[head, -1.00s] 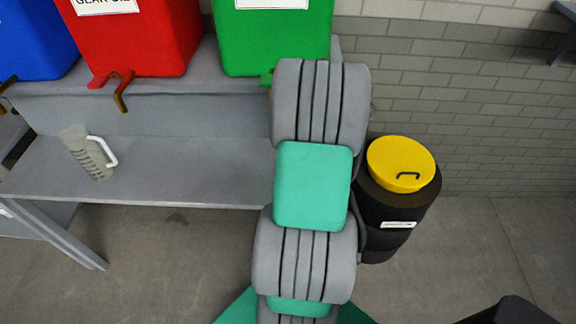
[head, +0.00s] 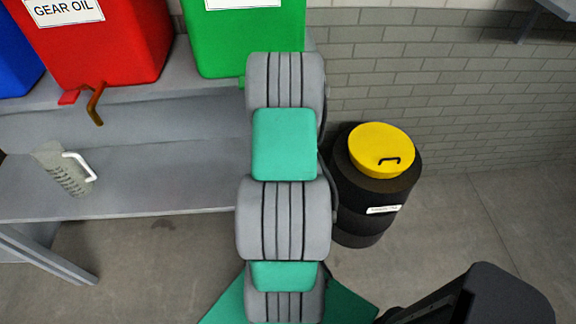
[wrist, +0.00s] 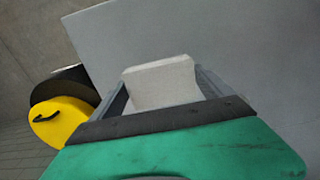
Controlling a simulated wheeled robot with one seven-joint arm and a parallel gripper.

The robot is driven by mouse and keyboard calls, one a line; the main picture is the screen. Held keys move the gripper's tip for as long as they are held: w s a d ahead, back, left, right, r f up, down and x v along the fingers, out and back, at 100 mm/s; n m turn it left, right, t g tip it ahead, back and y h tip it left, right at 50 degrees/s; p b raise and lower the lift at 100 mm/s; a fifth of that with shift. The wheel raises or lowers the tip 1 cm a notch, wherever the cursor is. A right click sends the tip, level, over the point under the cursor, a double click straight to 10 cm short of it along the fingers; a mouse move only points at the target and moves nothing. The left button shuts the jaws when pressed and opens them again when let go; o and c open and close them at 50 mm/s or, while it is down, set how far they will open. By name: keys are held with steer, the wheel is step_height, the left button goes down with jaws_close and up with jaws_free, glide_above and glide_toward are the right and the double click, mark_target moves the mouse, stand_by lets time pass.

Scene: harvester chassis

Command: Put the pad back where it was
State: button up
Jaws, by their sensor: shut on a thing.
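The pad (wrist: 162,88) is a pale, off-white block in the wrist view, between the two grey fingers. My gripper (wrist: 160,80) is shut on it. A broad plain grey surface (wrist: 240,45) lies beyond the pad in the wrist view; I cannot tell whether the pad touches it. In the head view my arm's links hide the gripper and the pad. The place where the pad was before cannot be made out.
A grey bench (head: 150,185) holds a measuring jug (head: 62,170). Red (head: 95,45), green (head: 245,45) and blue (head: 15,55) containers stand on its upper shelf. A black drum (head: 365,205) with a yellow lid (head: 380,150) stands right of my arm.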

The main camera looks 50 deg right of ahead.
steer(key=shift+f, duration=0.25)
steer(key=o, duration=1.1)
steer(key=shift+c, duration=0.2)
steer(key=shift+r, duration=0.1)
steer(key=shift+w+d+r, duration=0.1)
steer(key=shift+r, duration=0.45)
step_height(320, 180, up, 11)
steer(key=b, duration=0.2)
steer(key=shift+r, duration=0.1)
